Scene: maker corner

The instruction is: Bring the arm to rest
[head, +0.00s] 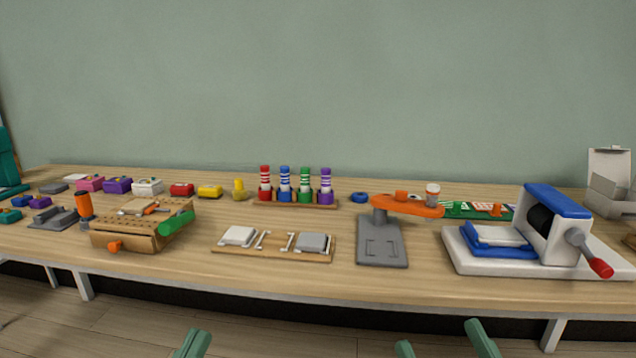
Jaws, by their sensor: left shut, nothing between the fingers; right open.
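My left gripper (192,345) shows at the bottom edge, left of centre. Its green fingers are together and hold nothing. My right gripper (444,345) shows at the bottom edge, right of centre. Only the finger ends show; the rest of both arms is out of view.
Marker-like bottles (305,185) stand behind. Floor in front is clear.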

